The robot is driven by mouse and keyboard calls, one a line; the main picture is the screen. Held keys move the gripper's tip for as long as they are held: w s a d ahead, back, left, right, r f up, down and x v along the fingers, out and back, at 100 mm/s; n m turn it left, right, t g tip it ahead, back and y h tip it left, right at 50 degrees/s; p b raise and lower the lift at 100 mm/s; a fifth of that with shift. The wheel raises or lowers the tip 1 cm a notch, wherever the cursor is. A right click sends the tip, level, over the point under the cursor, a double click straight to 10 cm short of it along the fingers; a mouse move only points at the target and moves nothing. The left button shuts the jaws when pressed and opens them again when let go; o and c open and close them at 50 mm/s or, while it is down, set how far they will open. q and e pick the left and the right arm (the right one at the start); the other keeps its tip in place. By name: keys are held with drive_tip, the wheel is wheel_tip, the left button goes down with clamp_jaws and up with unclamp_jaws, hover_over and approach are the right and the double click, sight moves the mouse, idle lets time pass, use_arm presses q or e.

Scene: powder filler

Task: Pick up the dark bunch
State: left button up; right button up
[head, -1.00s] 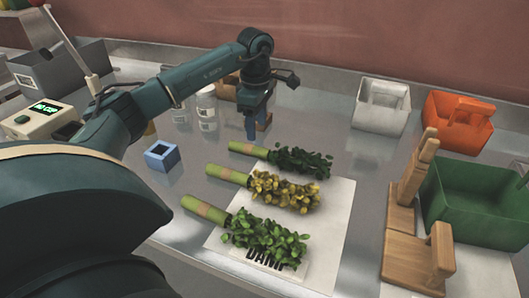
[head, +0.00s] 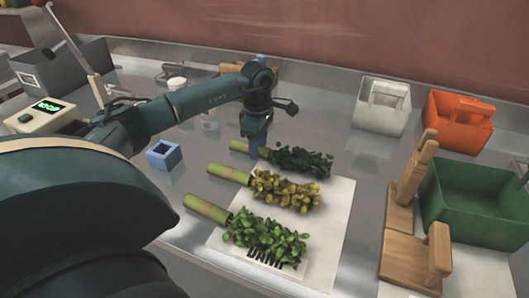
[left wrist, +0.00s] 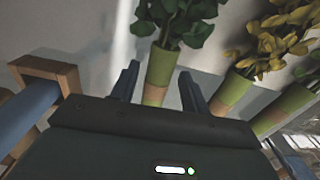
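The dark bunch (head: 304,161) has dark green leaves and a green wrapped stem. It lies farthest back of three bunches, stem to the left. My left gripper (head: 255,151) is lowered over its stem in the head view. In the left wrist view, the two fingers (left wrist: 159,87) are apart, with the dark bunch's stem (left wrist: 160,68) between them. I see a gap beside the stem, so it is not gripped. The leaves (left wrist: 183,18) are beyond the fingers. My right gripper is not in view.
A yellow bunch (head: 287,190) and a bright green bunch (head: 265,240) lie nearer on the white mat (head: 334,215). White (head: 380,113), orange (head: 462,130) and green (head: 470,205) bins and wooden stands (head: 405,215) are at right.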

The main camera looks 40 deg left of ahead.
use_arm(q)
drive_tip(key=c, duration=0.8)
wheel_tip(320, 180, up, 10)
drive_tip(key=shift+r+b, duration=0.1)
drive_tip(key=shift+b, duration=0.4)
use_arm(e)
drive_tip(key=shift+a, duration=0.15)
use_arm(q)
drive_tip(key=shift+d, duration=0.1)
